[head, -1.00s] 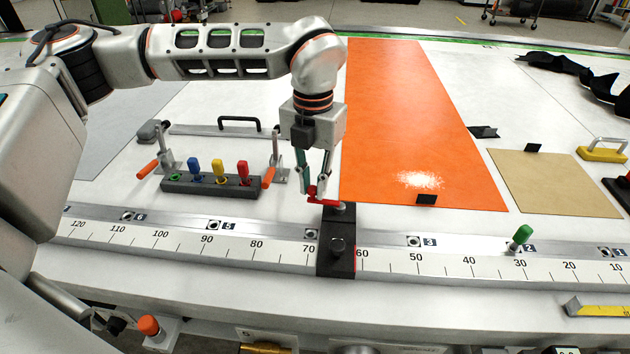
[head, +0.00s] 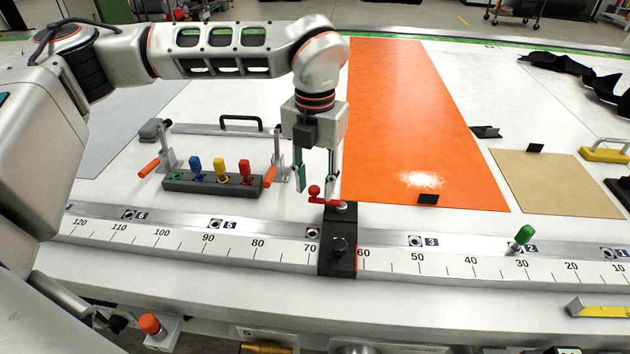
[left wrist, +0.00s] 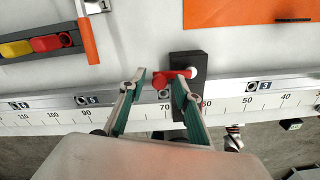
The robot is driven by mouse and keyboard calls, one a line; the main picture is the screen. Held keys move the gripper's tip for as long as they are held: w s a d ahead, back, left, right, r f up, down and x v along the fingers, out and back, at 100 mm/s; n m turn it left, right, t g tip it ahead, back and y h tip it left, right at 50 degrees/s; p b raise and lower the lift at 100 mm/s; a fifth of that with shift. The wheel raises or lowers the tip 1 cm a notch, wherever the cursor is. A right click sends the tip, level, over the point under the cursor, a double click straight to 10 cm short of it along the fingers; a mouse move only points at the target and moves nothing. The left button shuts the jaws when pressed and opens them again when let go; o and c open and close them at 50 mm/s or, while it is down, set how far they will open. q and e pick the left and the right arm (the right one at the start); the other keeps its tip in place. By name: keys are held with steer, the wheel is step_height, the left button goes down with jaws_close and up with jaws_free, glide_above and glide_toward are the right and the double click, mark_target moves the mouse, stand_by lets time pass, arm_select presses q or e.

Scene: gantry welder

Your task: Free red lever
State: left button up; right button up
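The red lever (head: 325,200) with its round knob sits on top of a black stop block (head: 345,232), which straddles the ruler rail near the 60s marks. The lever points left from its pivot. My left gripper (head: 315,188) is open, pointing down, with its fingers around the area of the knob. In the left wrist view my left gripper (left wrist: 157,80) has its fingertips on either side of the red lever (left wrist: 162,80), with gaps; the black block (left wrist: 186,65) lies beyond the right finger, which partly hides it. My right gripper is out of view.
A dark rack (head: 212,183) with blue, yellow and red plugs and orange-handled toggle clamps (head: 279,172) stand left of the gripper. An orange sheet (head: 405,130) lies behind to the right. A green-knobbed pin (head: 523,235) stands on the rail (head: 440,243) further right.

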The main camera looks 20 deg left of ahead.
mark_target(315, 187)
arm_select(q)
step_height(315, 187, up, 12)
stand_by(0.5)
stand_by(0.4)
